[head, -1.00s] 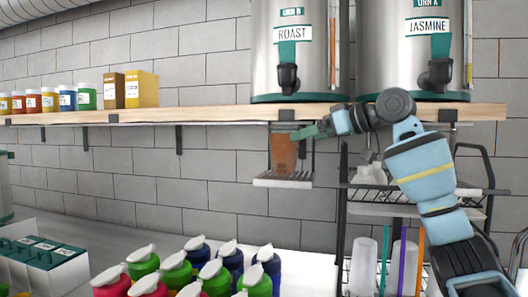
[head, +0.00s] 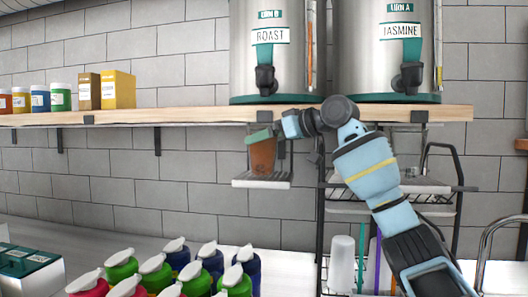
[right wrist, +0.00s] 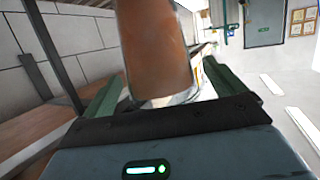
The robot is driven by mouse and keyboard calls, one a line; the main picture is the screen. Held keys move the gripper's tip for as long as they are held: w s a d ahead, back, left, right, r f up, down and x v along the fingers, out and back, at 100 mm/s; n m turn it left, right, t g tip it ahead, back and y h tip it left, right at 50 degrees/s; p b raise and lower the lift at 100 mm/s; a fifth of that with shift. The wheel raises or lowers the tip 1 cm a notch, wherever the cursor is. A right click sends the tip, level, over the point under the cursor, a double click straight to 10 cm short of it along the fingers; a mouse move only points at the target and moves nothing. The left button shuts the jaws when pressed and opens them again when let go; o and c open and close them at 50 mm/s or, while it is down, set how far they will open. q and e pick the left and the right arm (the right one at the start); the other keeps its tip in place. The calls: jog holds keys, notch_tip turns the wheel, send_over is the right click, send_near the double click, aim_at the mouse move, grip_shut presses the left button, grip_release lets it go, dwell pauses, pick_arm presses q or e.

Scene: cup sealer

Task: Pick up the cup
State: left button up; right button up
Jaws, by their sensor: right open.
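The cup (head: 262,157) is a clear cup with a reddish-brown drink, over a small drip tray (head: 248,184) under the wooden shelf. It looks slightly tilted in the head view. My right gripper (head: 262,138) is at the cup's upper part, a green finger crossing in front of its top. In the right wrist view the cup (right wrist: 156,45) stands between the two spread green fingers of the right gripper (right wrist: 162,72), with gaps on both sides. Whether the cup's base touches the tray is unclear. My left gripper is out of view.
Two steel urns, roast (head: 271,45) and jasmine (head: 387,45), stand on the shelf (head: 190,113) just above my right gripper. A wire rack (head: 440,190) is to the right. Several capped bottles (head: 203,275) crowd the counter below.

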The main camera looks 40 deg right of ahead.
jog(key=shift+x, duration=1.1)
jog(key=shift+s+d, duration=0.1)
jog(key=shift+r, duration=0.1)
jog(key=c, duration=1.3)
jog(key=shift+r, duration=0.15)
jog(key=shift+c, duration=0.2)
jog(key=s+a+r, duration=0.2)
jog(key=s+a, duration=0.2)
jog(key=s, duration=0.2)
jog(key=s+a+r, duration=0.2)
jog(key=s+a, duration=0.2)
jog(key=s, duration=0.3)
jog(key=shift+s+a+r, duration=0.25)
jog(key=shift+a+r, duration=0.1)
